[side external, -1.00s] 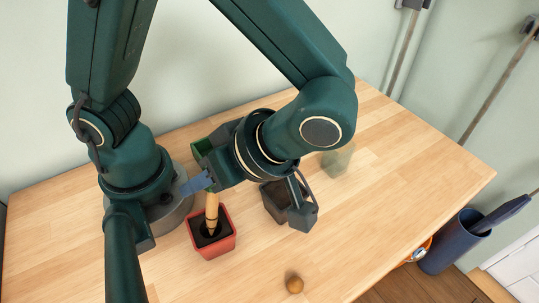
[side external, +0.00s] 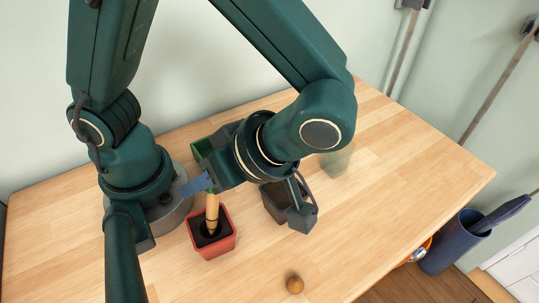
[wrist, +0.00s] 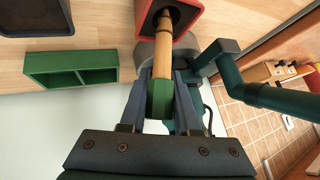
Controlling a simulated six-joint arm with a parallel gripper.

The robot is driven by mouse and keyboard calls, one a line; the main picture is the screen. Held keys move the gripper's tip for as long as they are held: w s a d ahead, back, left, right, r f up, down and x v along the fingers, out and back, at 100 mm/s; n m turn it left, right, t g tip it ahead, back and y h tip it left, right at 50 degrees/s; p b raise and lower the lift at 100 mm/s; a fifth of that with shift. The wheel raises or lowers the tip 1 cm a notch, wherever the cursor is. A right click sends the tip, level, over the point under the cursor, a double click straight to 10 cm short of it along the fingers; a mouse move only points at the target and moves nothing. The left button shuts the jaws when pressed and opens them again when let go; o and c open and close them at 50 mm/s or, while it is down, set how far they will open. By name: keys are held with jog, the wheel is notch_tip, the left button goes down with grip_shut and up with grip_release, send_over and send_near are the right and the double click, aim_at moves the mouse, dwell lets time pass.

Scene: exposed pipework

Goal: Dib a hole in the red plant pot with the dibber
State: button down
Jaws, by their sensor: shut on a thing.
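The red plant pot (side external: 212,246) stands upright on the wooden table in front of my base, with dark soil inside. My gripper (side external: 205,182) is above it, shut on the dibber (side external: 212,212). In the wrist view the dibber has a pale wooden shaft (wrist: 164,55) and a green handle (wrist: 160,98) between my fingers. The shaft points down, close to upright, into the red pot (wrist: 188,24). Its lower end reaches the dark soil inside the rim, and the tip is no longer clearly seen. How deep it sits, I cannot tell.
A green box (side external: 203,148) stands behind my gripper, and a dark square pot (side external: 275,203) stands to its right. A pale translucent object (side external: 338,160) stands farther back. A small brown ball (side external: 294,285) lies near the front edge. The table's right side is clear.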

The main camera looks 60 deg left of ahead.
notch_tip(320, 180, up, 7)
dwell(0.9)
jog(key=shift+w+d+f+m+t+y, duration=0.2)
jog(key=shift+m+t, duration=0.15)
jog(key=shift+m, duration=0.2)
jog(key=shift+w+d+f+m+t+y, duration=0.1)
jog(key=shift+f+m+t+y, duration=0.1)
jog(key=shift+m+t, duration=0.25)
jog(key=w+m+t+h, duration=0.3)
jog(key=w+m+t, duration=0.9)
jog(key=m, duration=0.5)
jog(key=w+a+r+m+h, duration=0.2)
jog(key=w+a+r, duration=0.6)
jog(key=a+r, duration=0.2)
jog(key=shift+a+r+m+g, duration=0.3)
jog(key=shift+a+r+m, duration=0.05)
jog(key=shift+r+m, duration=0.1)
